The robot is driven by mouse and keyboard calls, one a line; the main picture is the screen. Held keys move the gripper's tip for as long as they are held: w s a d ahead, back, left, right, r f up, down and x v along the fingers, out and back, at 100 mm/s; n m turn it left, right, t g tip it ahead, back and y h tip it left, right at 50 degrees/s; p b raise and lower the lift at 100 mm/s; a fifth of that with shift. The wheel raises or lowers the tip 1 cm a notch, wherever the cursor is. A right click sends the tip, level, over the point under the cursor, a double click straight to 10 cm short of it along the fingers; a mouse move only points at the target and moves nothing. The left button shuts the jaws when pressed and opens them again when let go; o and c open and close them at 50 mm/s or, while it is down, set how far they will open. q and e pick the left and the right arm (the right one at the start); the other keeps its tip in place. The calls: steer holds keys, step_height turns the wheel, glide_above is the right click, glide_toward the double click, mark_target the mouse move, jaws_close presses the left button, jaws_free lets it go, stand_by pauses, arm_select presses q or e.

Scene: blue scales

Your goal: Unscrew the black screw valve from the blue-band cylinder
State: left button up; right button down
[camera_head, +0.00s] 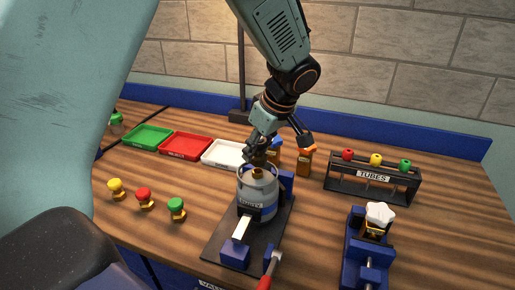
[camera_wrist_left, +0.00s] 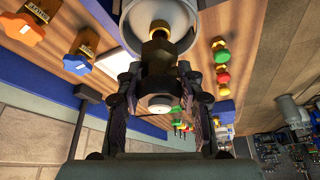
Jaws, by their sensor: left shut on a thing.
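The grey cylinder (camera_head: 257,194) stands upright in a blue clamp on a dark plate, with a dark label on its front. In the left wrist view the gripper (camera_wrist_left: 160,98) is shut on the black screw valve (camera_wrist_left: 158,62), with a finger on each side. A brass fitting (camera_wrist_left: 160,30) shows between valve and cylinder top (camera_wrist_left: 187,15). In the head view the fingers mostly hide the valve. My right gripper is not in view.
Yellow, red and green knobs (camera_head: 176,209) stand left of the plate (camera_head: 222,238). Green, red and white trays (camera_head: 222,154) lie behind. An orange knob (camera_head: 307,150) stands close right of the gripper. A tubes rack (camera_head: 373,180) and a blue vise (camera_head: 366,247) with a white knob (camera_head: 380,215) are right.

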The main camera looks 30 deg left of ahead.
arm_select(q)
steer(key=shift+r+p, duration=1.25)
steer(key=shift+r, duration=0.85)
steer(key=shift+f, duration=0.1)
